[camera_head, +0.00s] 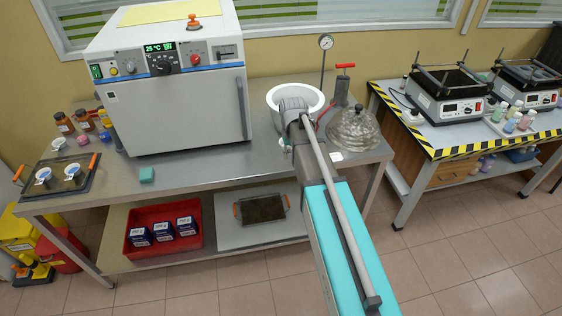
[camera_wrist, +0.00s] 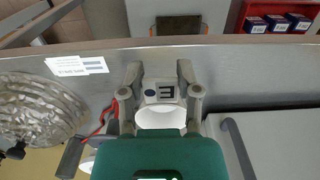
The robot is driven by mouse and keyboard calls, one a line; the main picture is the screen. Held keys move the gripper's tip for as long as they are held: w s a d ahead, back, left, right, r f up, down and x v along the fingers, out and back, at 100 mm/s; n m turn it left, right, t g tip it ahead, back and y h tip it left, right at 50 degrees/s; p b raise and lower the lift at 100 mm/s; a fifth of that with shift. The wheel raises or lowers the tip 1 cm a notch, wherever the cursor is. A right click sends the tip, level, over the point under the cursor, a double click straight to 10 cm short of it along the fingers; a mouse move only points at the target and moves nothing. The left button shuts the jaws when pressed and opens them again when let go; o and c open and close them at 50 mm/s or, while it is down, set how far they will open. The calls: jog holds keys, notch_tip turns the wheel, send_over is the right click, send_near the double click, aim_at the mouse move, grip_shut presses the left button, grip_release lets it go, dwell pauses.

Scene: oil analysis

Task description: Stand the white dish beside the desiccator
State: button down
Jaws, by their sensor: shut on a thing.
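The desiccator's wide white bowl (camera_head: 273,97) stands open at the back of the bench, partly hidden behind my arm in the head view. Its clear glass lid (camera_head: 354,131) rests on the bench to the right; it also shows at the left of the wrist view (camera_wrist: 38,105). My arm hides most of the dish in the head view.
A white oven (camera_head: 175,105) stands left of the bowl. A red hose (camera_wrist: 107,117) and a white label card (camera_wrist: 77,66) lie near my gripper. The bench's front edge (camera_wrist: 225,40) is close.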

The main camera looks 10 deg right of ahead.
jog(key=w, duration=0.1)
jog(key=w+a+f+b, duration=0.1)
jog(key=w, duration=0.1)
jog(key=w+f+b, duration=0.1)
jog(key=w, duration=0.1)
jog(key=shift+a+f, duration=0.2)
jog(key=shift+f, duration=0.05)
jog(key=b, duration=0.5)
send_over(278, 164)
jog(key=f, duration=0.4)
jog(key=shift+s+d+f, duration=0.2)
jog(key=shift+s+f, duration=0.05)
jog(key=shift+f, duration=0.05)
jog(key=shift+f, duration=0.1)
jog(key=shift+w+a+f+b, duration=0.15)
jog(key=shift+w+f+b, duration=0.3)
jog(key=shift+f, duration=0.1)
jog(key=shift+s+f+b, duration=0.1)
jog(key=shift+f+b, duration=1.25)
jog(key=shift+f, duration=0.05)
jog(key=shift+f, duration=0.1)
jog(key=shift+c, duration=1.6)
grip_release()
